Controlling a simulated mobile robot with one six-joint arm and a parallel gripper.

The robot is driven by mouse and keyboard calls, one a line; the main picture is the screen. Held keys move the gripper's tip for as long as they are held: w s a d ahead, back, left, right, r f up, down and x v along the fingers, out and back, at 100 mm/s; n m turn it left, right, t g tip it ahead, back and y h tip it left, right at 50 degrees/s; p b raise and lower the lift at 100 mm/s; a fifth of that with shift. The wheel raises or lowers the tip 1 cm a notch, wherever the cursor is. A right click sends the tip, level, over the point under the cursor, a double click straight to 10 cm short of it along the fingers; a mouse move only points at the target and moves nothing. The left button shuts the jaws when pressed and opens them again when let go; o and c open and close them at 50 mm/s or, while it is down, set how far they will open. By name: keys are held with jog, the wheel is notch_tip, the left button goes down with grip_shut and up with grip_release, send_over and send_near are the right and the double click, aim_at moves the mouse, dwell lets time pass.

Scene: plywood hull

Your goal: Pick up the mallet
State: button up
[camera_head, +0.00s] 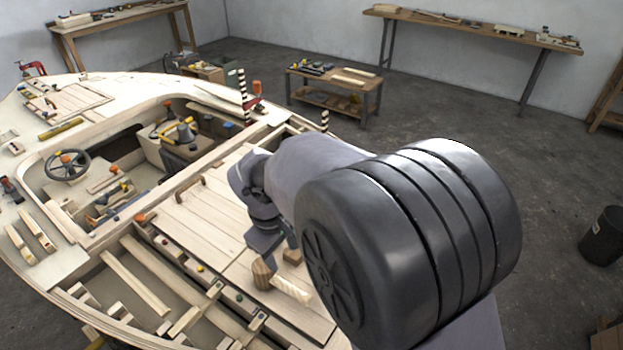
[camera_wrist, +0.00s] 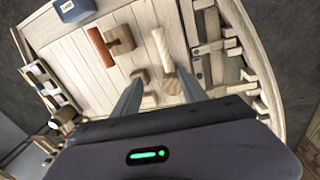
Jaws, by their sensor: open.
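What looks like the mallet lies on the pale planked deck in the wrist view, with a light handle (camera_wrist: 159,46) and a brown wooden head (camera_wrist: 172,84) nearer my gripper. In the head view a pale handle (camera_head: 291,290) shows beside a brown wooden block (camera_head: 262,273) just below my gripper. My gripper (camera_wrist: 161,78) is open, its two fingers apart over the deck. The mallet's head shows between them, close to the right finger. Contact cannot be made out. My arm hides part of the deck in the head view.
A blue box (camera_wrist: 74,10) sits at the upper left. Slotted hull framing (camera_wrist: 218,47) borders the deck at right.

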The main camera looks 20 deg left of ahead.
aim_at(284, 284)
jog(key=shift+n, duration=0.5)
jog(key=f+b, duration=0.1)
jog(key=f, duration=0.3)
jog(key=w+f+b, duration=0.1)
jog(key=f+b, duration=0.1)
jog(key=f, duration=0.3)
jog(key=a+f+b, duration=0.1)
jog(key=f+b, duration=0.1)
jog(key=f, duration=0.2)
jog(key=shift+w+f, duration=0.15)
jog(key=shift+f, duration=0.2)
jog(key=f+b, duration=0.1)
jog(key=f, duration=0.1)
jog(key=f+b, duration=0.1)
jog(key=f, duration=0.2)
jog(key=shift+w+a+f+b, duration=0.1)
jog(key=shift+w+b, duration=0.1)
jog(key=shift+b, duration=0.15)
jog(key=shift+r, duration=0.2)
grip_shut()
